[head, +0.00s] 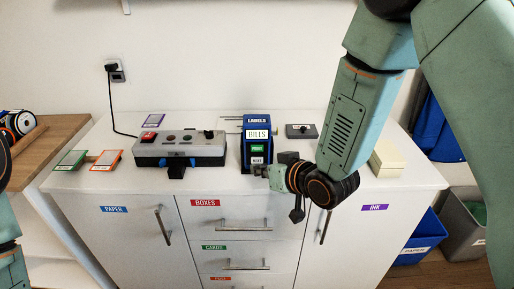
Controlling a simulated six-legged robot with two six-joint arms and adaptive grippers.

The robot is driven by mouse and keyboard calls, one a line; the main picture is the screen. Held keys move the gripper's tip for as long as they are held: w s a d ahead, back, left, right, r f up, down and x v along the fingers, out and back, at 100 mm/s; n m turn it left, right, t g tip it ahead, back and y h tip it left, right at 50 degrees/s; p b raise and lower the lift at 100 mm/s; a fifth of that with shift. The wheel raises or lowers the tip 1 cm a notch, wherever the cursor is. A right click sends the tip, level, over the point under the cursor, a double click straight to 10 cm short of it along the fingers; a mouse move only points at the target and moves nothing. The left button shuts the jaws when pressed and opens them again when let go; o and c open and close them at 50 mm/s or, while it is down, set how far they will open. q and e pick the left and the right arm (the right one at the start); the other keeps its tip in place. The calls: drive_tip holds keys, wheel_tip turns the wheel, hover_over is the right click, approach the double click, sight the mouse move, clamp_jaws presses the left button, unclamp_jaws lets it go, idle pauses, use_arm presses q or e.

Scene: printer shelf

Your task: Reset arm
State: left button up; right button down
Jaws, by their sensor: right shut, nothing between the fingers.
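My right arm comes in from the upper right and reaches down over the front edge of the white cabinet top (222,185). My right gripper (264,171) is small in the view, at the front of the blue label box (257,124). It is shut and holds nothing. I cannot tell whether it touches the box. Part of my left arm shows at the left edge, but its gripper is out of view.
A grey device with buttons (180,148) stands left of the box. A small dark box (301,131) and a cream stack (386,158) are to the right. Green (70,159) and red (106,159) framed cards lie at left. Cabinet doors and drawers are closed. Bins stand at right.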

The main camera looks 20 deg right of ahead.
idle(0.6)
drive_tip(key=s+d+f+m+g+h, duration=0.1)
drive_tip(key=s+d+f+g+h, duration=0.15)
drive_tip(key=s+f, duration=0.5)
drive_tip(key=s+d+f+g+h, duration=0.15)
drive_tip(key=s+f+g, duration=0.25)
drive_tip(key=s+f, duration=0.4)
drive_tip(key=s+d+f+g, duration=0.1)
drive_tip(key=s+f+g, duration=0.1)
drive_tip(key=s, duration=0.8)
drive_tip(key=s+d+f+m+g, duration=0.1)
drive_tip(key=s+f+g, duration=0.2)
drive_tip(key=s, duration=0.7)
drive_tip(key=shift+s+d+f, duration=0.2)
drive_tip(key=shift+s+f, duration=0.1)
drive_tip(key=shift+f, duration=0.35)
